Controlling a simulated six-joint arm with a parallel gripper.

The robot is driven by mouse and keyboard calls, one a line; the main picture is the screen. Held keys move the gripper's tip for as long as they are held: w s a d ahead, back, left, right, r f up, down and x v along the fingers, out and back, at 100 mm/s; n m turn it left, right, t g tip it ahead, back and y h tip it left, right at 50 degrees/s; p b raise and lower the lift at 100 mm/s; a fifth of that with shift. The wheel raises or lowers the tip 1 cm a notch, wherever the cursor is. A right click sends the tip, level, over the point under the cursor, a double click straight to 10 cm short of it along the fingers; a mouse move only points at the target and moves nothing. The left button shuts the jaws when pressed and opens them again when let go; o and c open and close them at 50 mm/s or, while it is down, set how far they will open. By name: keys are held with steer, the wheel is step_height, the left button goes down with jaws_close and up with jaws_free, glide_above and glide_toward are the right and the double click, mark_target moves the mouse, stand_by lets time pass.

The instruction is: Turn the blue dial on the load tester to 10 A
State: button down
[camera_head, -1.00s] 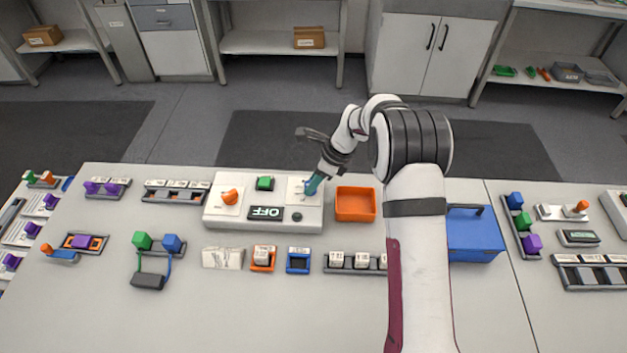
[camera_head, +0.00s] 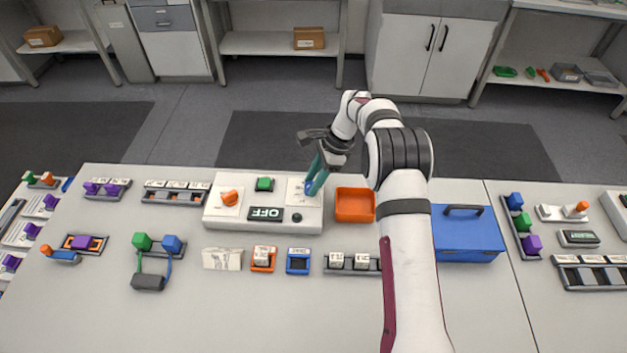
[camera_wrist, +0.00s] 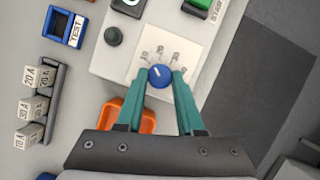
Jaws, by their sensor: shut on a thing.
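The blue dial (camera_wrist: 160,76) sits on a white label plate with printed marks on the load tester (camera_head: 261,222), at the tester's right end. My gripper (camera_wrist: 160,77) is shut on the blue dial, one teal finger on each side. In the head view the gripper (camera_head: 314,183) comes down from above and its fingers hide most of the dial. The tester's display (camera_head: 265,214) shows OFF, upside down.
The tester also carries an orange dial (camera_head: 230,198), a green button (camera_head: 265,184) and a dark round knob (camera_head: 297,217). An orange tray (camera_head: 355,205) stands close to the right of the tester. A blue box (camera_head: 468,235) stands farther right, beyond my arm.

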steer(key=shift+n+g, duration=0.3)
steer(key=shift+n, duration=0.6)
steer(key=c, duration=0.5)
jaws_free()
steer(key=shift+w, duration=0.1)
steer(key=v, duration=1.2)
steer(key=shift+w+a, duration=0.1)
steer(key=shift+a, duration=0.05)
steer(key=shift+r, duration=0.1)
